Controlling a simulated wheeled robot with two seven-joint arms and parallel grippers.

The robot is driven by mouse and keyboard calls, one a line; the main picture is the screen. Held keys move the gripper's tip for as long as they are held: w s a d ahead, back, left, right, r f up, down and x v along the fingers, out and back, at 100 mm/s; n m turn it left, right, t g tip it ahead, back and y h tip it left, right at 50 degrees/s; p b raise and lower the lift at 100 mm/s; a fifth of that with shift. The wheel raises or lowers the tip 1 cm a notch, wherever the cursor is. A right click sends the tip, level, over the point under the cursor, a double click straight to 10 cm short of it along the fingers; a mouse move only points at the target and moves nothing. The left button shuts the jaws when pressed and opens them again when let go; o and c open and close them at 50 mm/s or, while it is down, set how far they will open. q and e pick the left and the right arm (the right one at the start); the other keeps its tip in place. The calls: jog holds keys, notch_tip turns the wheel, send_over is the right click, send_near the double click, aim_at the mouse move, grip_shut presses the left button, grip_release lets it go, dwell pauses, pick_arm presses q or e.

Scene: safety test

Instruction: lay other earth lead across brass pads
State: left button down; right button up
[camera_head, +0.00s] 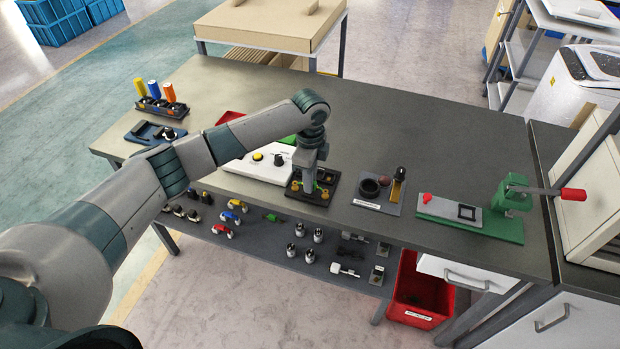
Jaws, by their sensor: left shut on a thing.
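My left gripper (309,186) reaches in from the left and points down over a black fixture (312,199) near the table's front edge. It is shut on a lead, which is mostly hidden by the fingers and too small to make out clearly. Small brass-coloured pads (325,194) show on the fixture beside the fingertips. I cannot tell whether the lead touches them. My right gripper is not in view.
A white tester box (262,168) with a yellow button stands left of the fixture, partly behind my arm. A grey plate with a black cup (370,187) and a green press (510,200) stand to the right.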

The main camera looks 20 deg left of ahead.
pick_arm(q)
jog(key=shift+f+p, duration=0.15)
jog(key=shift+p, duration=0.2)
dwell(0.7)
jog(key=shift+f, duration=0.25)
dwell(0.8)
jog(key=shift+f, duration=0.25)
jog(key=c, duration=1.7)
grip_release()
jog(key=o, duration=0.4)
jog(key=shift+o, duration=0.2)
jog(key=shift+r, duration=0.1)
jog(key=shift+r+p, duration=3.45)
jog(key=shift+p, duration=0.05)
